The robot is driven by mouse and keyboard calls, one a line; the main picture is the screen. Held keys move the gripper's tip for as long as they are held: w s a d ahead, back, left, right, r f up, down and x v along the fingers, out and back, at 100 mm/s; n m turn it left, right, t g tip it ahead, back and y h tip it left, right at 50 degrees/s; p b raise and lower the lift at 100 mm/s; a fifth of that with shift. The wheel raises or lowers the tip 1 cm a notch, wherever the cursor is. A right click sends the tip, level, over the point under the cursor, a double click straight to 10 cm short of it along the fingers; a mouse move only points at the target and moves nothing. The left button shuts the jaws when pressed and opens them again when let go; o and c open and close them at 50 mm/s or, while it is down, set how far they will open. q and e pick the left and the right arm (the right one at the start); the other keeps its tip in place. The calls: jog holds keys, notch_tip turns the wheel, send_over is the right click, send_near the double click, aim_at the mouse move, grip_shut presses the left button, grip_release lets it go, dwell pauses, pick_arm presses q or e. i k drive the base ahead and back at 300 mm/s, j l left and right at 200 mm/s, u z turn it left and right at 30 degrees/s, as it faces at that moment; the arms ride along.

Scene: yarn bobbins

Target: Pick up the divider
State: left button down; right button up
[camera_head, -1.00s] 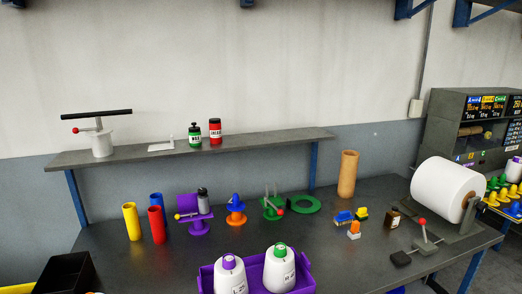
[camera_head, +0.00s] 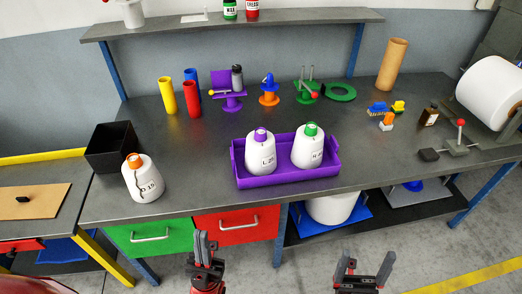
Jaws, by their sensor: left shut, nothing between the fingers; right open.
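Nothing in view is plainly labelled as the divider. A flat brown board (camera_head: 50,206) with a small black knob lies at the far left on a lower surface, and it may be the divider; its left end is cut off by the picture's edge.
Green (camera_head: 125,240) and red (camera_head: 210,225) drawer fronts sit below the bench edge.

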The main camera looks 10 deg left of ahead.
aim_at(41, 201)
jog(key=l+u, duration=0.2)
jog(key=u, duration=1.9)
jog(key=i+j+z, duration=0.2)
jog(key=i+j, duration=0.15)
jog(key=i, duration=0.15)
jog(key=i+j+z, duration=0.15)
jog(key=i+j, duration=0.25)
jog(key=i+j+z, duration=0.2)
jog(key=i+j, duration=0.25)
jog(key=i+j+z, duration=0.15)
jog(key=i+j, duration=0.25)
jog(key=j, duration=0.2)
jog(key=i+j+z, duration=0.2)
jog(key=i+j, duration=0.15)
jog(key=j, duration=0.2)
